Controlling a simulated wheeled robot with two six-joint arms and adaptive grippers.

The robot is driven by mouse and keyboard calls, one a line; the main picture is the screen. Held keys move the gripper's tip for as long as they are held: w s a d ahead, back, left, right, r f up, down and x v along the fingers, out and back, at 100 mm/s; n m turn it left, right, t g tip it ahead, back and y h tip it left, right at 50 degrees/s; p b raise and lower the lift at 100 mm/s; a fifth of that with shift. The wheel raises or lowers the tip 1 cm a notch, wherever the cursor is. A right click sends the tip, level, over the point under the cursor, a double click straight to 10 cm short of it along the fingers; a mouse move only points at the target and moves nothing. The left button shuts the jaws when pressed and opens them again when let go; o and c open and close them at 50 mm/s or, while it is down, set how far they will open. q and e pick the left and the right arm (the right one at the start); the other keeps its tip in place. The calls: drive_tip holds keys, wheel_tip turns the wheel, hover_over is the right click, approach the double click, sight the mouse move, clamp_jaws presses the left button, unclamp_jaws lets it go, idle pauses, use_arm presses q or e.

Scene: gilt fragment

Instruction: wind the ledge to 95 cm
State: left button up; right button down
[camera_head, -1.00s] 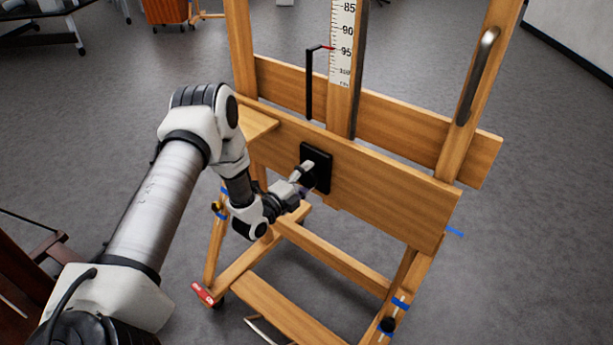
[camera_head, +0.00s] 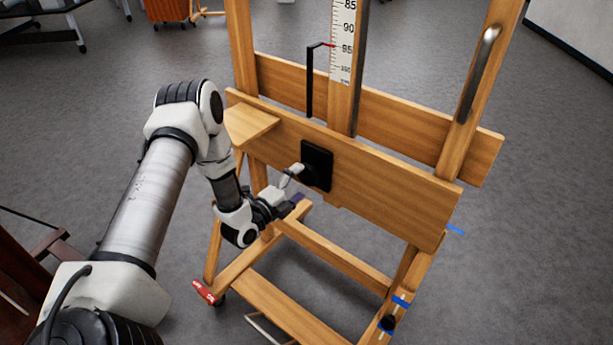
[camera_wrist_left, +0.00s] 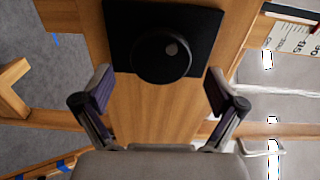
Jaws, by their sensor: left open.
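The wooden easel's ledge has a wide front board (camera_head: 390,195) and a small shelf part (camera_head: 250,122) at its left. A black bent rod (camera_head: 309,85) rises behind the board, and its red tip (camera_head: 330,45) is at about the 95 mark of the white scale (camera_head: 343,40). A black square plate (camera_head: 317,165) is on the board; the left wrist view shows a round black knob (camera_wrist_left: 162,57) on it. My left gripper (camera_head: 296,183) is open and empty in front of the knob, its fingers apart on either side and clear of it. My right gripper is out of view.
The easel's lower frame (camera_head: 330,255) and legs with blue tape stand below the board. A metal handle (camera_head: 478,75) is on the right upright. A dark red wooden chair (camera_head: 30,260) is at the lower left. Grey floor is open to the right.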

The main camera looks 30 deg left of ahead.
use_arm(q)
drive_tip(key=s, duration=0.8)
drive_tip(key=shift+s+a, duration=0.15)
drive_tip(key=shift+a, duration=0.3)
